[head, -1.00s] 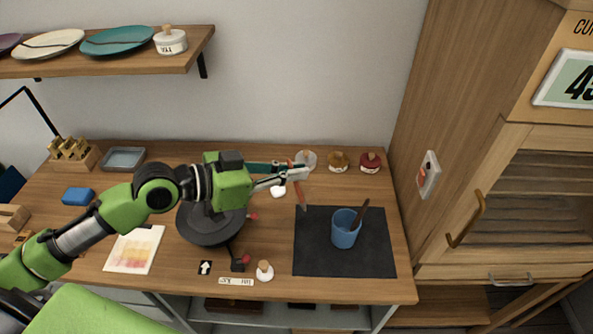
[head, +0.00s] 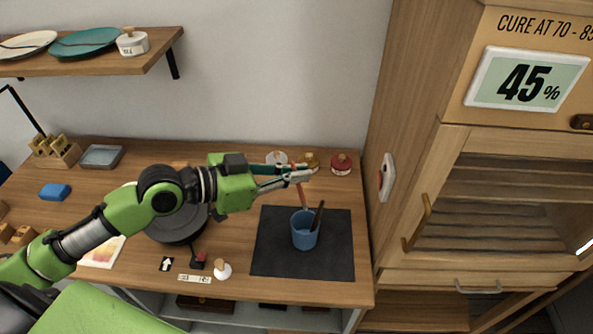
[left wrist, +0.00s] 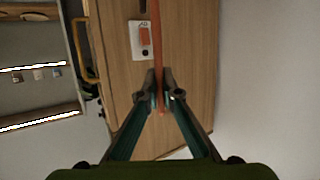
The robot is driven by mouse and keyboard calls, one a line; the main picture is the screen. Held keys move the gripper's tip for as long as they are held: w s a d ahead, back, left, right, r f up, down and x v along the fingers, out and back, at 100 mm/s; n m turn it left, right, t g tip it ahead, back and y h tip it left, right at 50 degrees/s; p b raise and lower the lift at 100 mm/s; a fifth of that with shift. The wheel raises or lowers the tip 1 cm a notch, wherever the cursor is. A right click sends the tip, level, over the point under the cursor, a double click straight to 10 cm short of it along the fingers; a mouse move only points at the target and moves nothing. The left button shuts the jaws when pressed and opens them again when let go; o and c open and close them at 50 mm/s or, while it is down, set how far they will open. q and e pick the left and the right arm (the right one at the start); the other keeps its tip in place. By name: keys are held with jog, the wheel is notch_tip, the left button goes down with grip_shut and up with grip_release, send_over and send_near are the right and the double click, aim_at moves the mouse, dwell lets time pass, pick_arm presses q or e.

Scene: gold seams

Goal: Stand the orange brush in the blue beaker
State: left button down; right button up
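The orange brush (head: 303,195) is held by my left gripper (head: 297,177), whose fingers are closed on it. The brush hangs nearly upright, leaning slightly. The left wrist view shows the orange handle (left wrist: 157,45) between both fingertips (left wrist: 161,92). The blue beaker (head: 304,236) stands upright on a dark mat (head: 335,262). In the head view the brush's lower end meets the beaker's far rim; I cannot tell whether it is above, behind or inside it. A dark brown stick (head: 318,213) leans in the beaker. My right gripper is not in view.
Jars with red (head: 341,164) and ochre (head: 311,160) contents stand along the wall. A tall wooden cabinet (head: 450,190) bounds the right. The mat's right part is clear.

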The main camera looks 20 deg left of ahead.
pick_arm(q)
jog(key=shift+f+b, duration=0.6)
jog(key=shift+f, duration=0.3)
jog(key=shift+f+b, duration=0.55)
jog(key=shift+f, duration=0.15)
notch_tip(320, 180, down, 7)
jog(key=b, duration=0.5)
jog(key=shift+b, duration=0.35)
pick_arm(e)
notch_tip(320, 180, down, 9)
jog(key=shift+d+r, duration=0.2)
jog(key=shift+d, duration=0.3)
